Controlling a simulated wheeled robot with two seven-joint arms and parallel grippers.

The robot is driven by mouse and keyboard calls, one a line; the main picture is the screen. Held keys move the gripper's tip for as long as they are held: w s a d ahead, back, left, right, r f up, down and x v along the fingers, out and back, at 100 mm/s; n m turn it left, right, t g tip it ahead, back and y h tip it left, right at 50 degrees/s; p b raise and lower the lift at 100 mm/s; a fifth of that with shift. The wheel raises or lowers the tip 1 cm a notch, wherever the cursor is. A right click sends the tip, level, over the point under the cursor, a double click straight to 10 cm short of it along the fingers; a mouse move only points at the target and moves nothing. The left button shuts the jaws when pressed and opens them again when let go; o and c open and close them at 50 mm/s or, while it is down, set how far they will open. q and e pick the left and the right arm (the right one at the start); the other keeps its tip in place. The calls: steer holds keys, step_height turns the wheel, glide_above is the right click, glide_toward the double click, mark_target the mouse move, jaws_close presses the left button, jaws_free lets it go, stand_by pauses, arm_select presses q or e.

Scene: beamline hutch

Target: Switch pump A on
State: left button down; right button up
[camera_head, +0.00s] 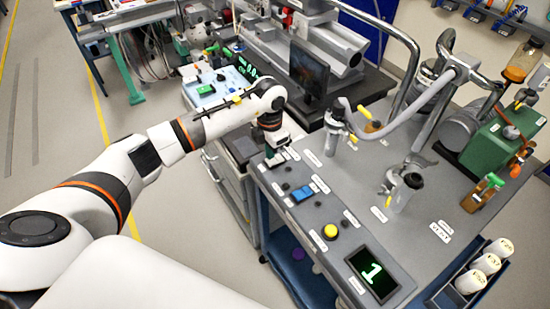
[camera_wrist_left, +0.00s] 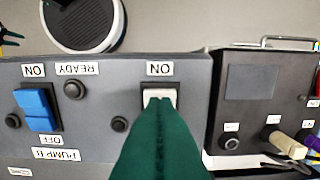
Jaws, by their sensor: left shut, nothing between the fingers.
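My left gripper (camera_head: 274,150) is shut and empty over the far left end of the pump panel (camera_head: 318,215). In the left wrist view its green fingers (camera_wrist_left: 159,104) lie in front of a pale switch (camera_wrist_left: 160,93) under an ON label (camera_wrist_left: 160,69); I cannot tell whether they touch it. The fingers hide the lower part of this switch and any label below it. A blue rocker switch (camera_wrist_left: 38,110) marked ON, OFF and PUMP B sits to the left; it also shows in the head view (camera_head: 302,193). My right gripper is not in view.
The panel also carries a yellow button (camera_head: 330,231) and a green display (camera_head: 372,273) reading 1. Valves with a grey hose (camera_head: 400,115) stand behind. A dark control box (camera_wrist_left: 250,100) with knobs is right of the switch. White bottles (camera_head: 484,265) sit in a side rack.

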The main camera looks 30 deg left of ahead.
arm_select(q)
steer(key=shift+f+b, duration=0.75)
steer(key=shift+f, duration=0.2)
stand_by(0.4)
steer(key=shift+r+p, duration=2.15)
steer(key=shift+r, duration=1.4)
